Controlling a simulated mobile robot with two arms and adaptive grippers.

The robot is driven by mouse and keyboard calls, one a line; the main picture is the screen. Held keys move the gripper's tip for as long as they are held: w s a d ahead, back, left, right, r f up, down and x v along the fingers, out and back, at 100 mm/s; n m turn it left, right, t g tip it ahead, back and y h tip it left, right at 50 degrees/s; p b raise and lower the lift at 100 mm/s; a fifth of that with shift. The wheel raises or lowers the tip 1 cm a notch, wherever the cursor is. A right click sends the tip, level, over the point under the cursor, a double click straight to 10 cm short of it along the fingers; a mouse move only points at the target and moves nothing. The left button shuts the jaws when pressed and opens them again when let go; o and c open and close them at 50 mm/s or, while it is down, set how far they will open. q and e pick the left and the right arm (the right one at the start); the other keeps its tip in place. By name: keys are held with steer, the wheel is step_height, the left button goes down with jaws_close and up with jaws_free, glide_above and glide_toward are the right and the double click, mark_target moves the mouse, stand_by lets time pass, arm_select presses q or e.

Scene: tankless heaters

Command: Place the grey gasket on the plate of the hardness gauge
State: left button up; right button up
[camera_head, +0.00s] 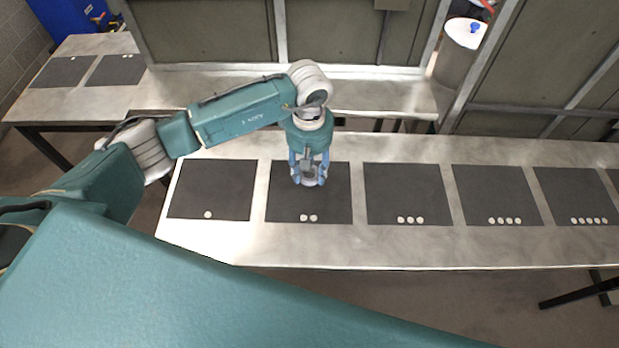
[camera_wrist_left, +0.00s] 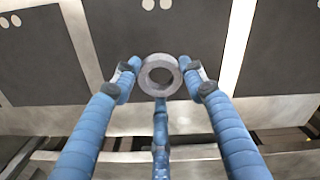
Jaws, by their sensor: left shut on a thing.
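The grey gasket (camera_wrist_left: 145,77) is a thick ring with a round hole, held between the fingertips of my left gripper (camera_wrist_left: 160,79) in the left wrist view. In the head view my left gripper (camera_head: 308,172) points down over the second dark mat from the left, and the gasket (camera_head: 312,182) shows as a small grey ring at its tips. I cannot tell how high above the mat it is. I cannot make out the hardness gauge in either view. My right gripper is not in view.
A long metal table (camera_head: 350,246) carries dark mats marked with pale dots, including a one-dot mat (camera_head: 212,180) and a three-dot mat (camera_head: 407,190). The visible mats look empty. Another table (camera_head: 95,44) stands back left. A bin (camera_head: 456,65) stands behind, between upright panels.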

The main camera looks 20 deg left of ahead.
mark_target(310, 190)
arm_select(q)
step_height(310, 190, down, 6)
steer(key=shift+p, duration=0.65)
steer(key=shift+f, duration=0.15)
steer(key=shift+f, duration=0.1)
steer(key=shift+c, duration=0.2)
steer(key=shift+f+b, duration=0.1)
steer(key=shift+b, duration=0.2)
steer(key=o, duration=1.3)
steer(key=shift+c, duration=0.2)
